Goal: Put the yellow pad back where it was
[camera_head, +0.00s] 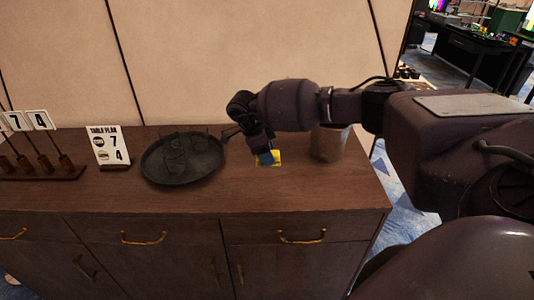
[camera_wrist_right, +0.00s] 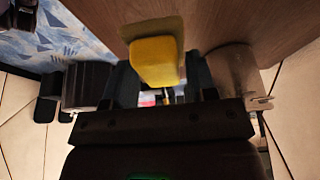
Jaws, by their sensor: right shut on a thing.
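My right gripper (camera_head: 266,157) reaches down over the right part of the wooden sideboard top. It is shut on the yellow pad (camera_wrist_right: 154,62), which sits between the fingers in the wrist view. A little yellow (camera_head: 278,158) also shows beside the fingertips in the head view. A flat, dull-yellow square (camera_wrist_right: 152,28) shows behind the pad in the wrist view, against the wood. I cannot tell whether the pad touches it. My left gripper is not in view.
A brownish pot (camera_head: 328,145) stands just right of the gripper. A dark round tray (camera_head: 160,178) with glasses lies to the left. A table plan sign (camera_head: 108,146) and a rack of number cards (camera_head: 50,172) stand farther left. The sideboard's front strip (camera_head: 270,198) is clear.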

